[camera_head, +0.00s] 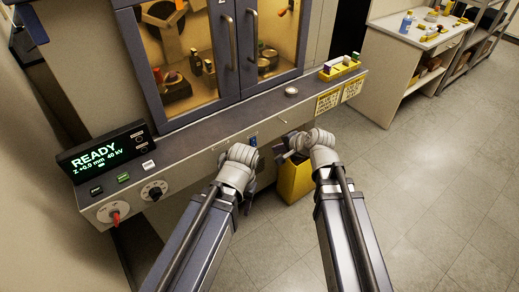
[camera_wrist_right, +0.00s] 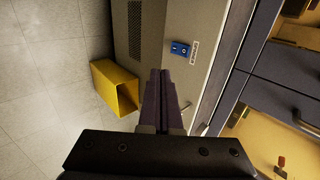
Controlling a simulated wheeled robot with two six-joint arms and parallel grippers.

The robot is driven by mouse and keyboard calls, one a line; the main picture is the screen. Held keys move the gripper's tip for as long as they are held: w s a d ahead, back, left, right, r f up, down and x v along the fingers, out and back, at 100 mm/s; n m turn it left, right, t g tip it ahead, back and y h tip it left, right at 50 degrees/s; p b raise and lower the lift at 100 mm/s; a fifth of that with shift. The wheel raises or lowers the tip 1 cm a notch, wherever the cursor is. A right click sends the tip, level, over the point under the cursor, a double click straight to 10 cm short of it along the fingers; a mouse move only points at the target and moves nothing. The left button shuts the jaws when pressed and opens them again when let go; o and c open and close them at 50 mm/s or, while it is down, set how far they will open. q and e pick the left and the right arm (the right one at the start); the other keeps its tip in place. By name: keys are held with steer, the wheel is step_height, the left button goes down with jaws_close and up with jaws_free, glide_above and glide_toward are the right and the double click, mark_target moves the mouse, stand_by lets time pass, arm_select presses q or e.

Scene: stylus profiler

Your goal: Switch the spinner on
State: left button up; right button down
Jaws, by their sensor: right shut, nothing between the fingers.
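A small blue switch box (camera_wrist_right: 180,48) with a pale round mark sits on the beige front panel (camera_wrist_right: 205,25) of the cabinet, beside a small printed label (camera_wrist_right: 194,53). My right gripper (camera_wrist_right: 160,72) is shut and empty. Its fingertips appear just below and left of the switch box in the right wrist view, with a gap between them. In the head view my right gripper (camera_head: 283,155) is by the cabinet's front edge. My left gripper is mostly hidden behind its own wrist (camera_head: 240,166), so its jaws cannot be made out. I cannot tell which unit is the spinner.
A yellow bin (camera_head: 296,180) stands on the floor under the ledge; it also shows in the right wrist view (camera_wrist_right: 113,88). A READY display (camera_head: 103,150), buttons and a red knob (camera_head: 115,217) are at the left. A yellow tray (camera_head: 341,69) lies on the ledge. The right floor is clear.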

steer(key=b, duration=0.8)
glide_toward(254, 146)
steer(key=shift+x, duration=3.1)
steer(key=shift+d+f, duration=0.1)
steer(key=shift+d, duration=0.05)
steer(key=shift+w+f, duration=0.15)
